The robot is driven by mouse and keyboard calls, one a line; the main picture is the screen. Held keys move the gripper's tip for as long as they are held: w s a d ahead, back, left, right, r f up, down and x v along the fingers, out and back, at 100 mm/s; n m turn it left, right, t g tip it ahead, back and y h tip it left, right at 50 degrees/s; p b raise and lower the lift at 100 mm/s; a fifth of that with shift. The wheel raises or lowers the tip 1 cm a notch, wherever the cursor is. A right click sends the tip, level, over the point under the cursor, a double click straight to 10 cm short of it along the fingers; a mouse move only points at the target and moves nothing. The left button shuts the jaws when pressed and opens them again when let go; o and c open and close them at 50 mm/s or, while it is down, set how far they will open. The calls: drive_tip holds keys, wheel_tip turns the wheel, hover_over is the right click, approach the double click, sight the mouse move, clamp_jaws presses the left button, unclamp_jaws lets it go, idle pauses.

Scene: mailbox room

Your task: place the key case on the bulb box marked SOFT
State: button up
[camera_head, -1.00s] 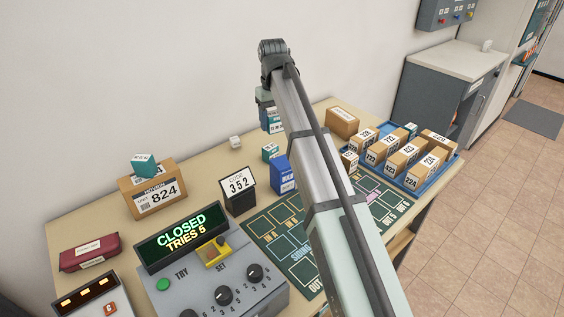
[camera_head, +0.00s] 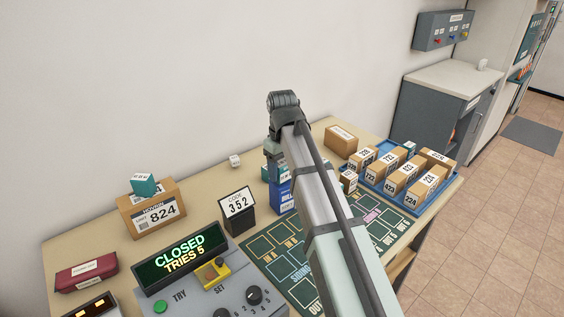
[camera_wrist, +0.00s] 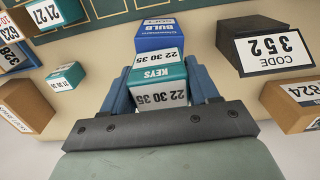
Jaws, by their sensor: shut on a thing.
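The key case (camera_wrist: 158,80), teal and white with the marks KEYS and 22 30 35, is between my gripper's fingers (camera_wrist: 160,88) in the wrist view. My gripper is shut on it. A blue box marked BULB (camera_wrist: 158,38) stands just beyond the case in that view; the case hides part of it.
A black code sign 352 (camera_head: 237,212) stands left of the blue box. A carton 824 (camera_head: 153,214) carries a teal box (camera_head: 143,185). A small white cube (camera_head: 235,161) lies at the back. A blue tray (camera_head: 443,193) holds several cartons. Another teal box (camera_wrist: 66,76) stands nearby.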

sight(282, 163)
drive_tip(key=shift+f, duration=0.35)
drive_tip(key=shift+f, duration=0.15)
drive_tip(key=o, duration=1.1)
drive_tip(key=shift+r, duration=3.9)
